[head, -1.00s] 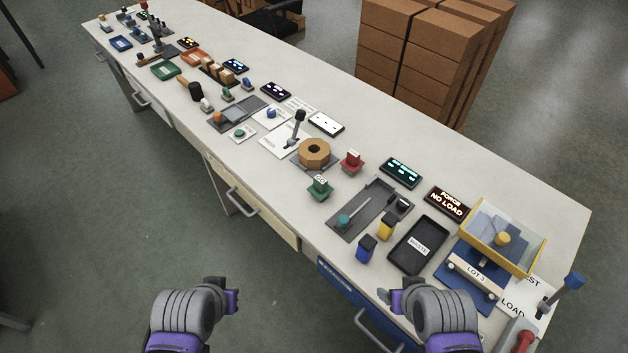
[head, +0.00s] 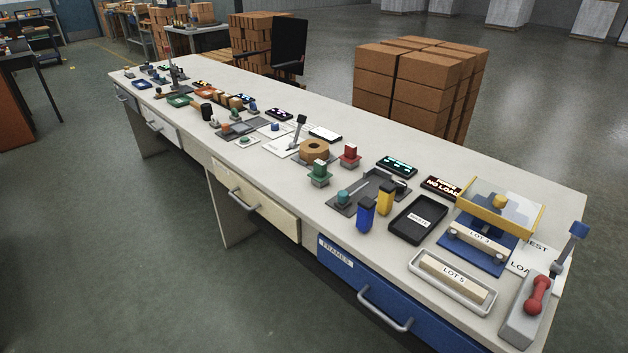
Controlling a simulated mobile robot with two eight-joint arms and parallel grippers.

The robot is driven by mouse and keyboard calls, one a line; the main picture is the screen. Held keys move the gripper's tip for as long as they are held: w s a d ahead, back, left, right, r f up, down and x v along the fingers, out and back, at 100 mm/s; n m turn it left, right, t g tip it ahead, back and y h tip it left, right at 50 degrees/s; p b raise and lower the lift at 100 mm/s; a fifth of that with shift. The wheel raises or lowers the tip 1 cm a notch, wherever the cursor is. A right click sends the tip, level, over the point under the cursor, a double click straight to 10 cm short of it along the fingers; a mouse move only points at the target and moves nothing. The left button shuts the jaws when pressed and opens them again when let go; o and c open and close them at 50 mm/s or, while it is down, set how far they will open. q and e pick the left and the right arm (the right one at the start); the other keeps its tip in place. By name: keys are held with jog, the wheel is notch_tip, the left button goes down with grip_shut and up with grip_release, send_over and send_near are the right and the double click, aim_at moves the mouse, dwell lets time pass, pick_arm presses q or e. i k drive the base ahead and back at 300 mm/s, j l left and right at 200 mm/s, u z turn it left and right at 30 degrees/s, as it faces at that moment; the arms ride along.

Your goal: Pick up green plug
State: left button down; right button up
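A green plug (head: 319,170) stands upright on the long grey-white bench in the head view, near the middle, with a flared green base and a grey part below it. A red plug (head: 349,154) of similar shape stands just behind it to the right. A blue plug (head: 366,214) and a yellow plug (head: 386,198) stand in front to the right, by a dark tray. Neither of my grippers is in view.
A dark tray (head: 354,204) with tools and a black waste tray (head: 402,232) lie to the right. A lever (head: 298,130) stands at the left. Brick-coloured boxes (head: 412,85) are stacked behind the bench.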

aim_at(319, 178)
jog(key=j+z, duration=0.25)
jog(key=j, duration=0.4)
jog(key=j+z, duration=0.25)
jog(key=j, duration=0.4)
jog(key=j+z, duration=0.25)
jog(key=j, duration=0.4)
jog(key=k+j+z, duration=0.1)
jog(key=j+z, duration=0.15)
jog(key=j, duration=0.35)
jog(key=i+l, duration=0.75)
jog(key=i+u, duration=0.05)
